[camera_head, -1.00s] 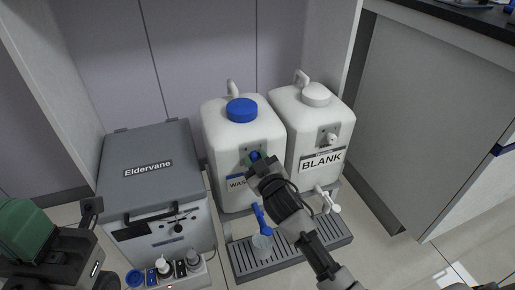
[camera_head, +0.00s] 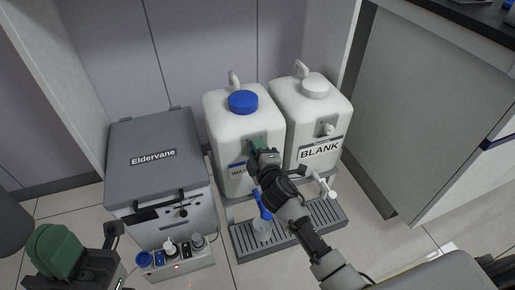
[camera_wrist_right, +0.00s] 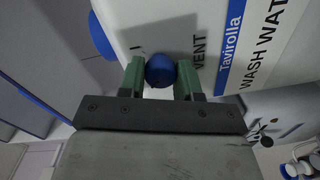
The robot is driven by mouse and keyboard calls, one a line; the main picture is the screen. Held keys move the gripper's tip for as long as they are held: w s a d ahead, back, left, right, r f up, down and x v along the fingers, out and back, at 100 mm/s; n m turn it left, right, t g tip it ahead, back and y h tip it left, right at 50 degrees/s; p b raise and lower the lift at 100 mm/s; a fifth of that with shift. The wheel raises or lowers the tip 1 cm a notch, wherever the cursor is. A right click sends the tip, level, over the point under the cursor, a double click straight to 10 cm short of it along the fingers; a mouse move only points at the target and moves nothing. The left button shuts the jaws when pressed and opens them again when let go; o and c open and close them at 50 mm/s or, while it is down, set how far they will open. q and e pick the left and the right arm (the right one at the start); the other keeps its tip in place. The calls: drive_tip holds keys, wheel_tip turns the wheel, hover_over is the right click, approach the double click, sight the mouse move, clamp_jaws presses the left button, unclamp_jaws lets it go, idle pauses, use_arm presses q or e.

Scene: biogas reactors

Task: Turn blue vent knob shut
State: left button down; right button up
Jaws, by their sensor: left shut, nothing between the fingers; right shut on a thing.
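The blue vent knob (camera_wrist_right: 160,70) sits on the front of the white wash water container (camera_head: 228,120), the one with the blue cap. My right gripper (camera_wrist_right: 161,80) is shut on the knob, one green finger on each side. In the head view the right gripper (camera_head: 259,147) hides the knob. The word "VENT" (camera_wrist_right: 200,55) is printed right of the knob in the wrist view, and a short dark mark shows on the left. My left gripper (camera_head: 58,250) is shut and empty at the lower left, away from the containers.
A second white container (camera_head: 318,110) labelled "BLANK" stands close on the right. A blue tap (camera_head: 262,204) and a clear cup (camera_head: 262,230) are below my right arm, over a slatted drip tray (camera_head: 330,216). A grey Eldervane box (camera_head: 155,180) stands on the left.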

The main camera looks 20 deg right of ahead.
drive_tip(key=shift+n, duration=0.7)
drive_tip(key=o, duration=0.9)
drive_tip(key=shift+a, duration=0.1)
drive_tip(key=s, duration=0.3)
drive_tip(key=s+p, duration=0.1)
drive_tip(key=s, duration=0.3)
drive_tip(key=s+p, duration=0.1)
drive_tip(key=s, duration=0.2)
drive_tip(key=shift+s+d+r, duration=0.2)
drive_tip(key=shift+s+r, duration=0.05)
drive_tip(key=shift+s, duration=0.15)
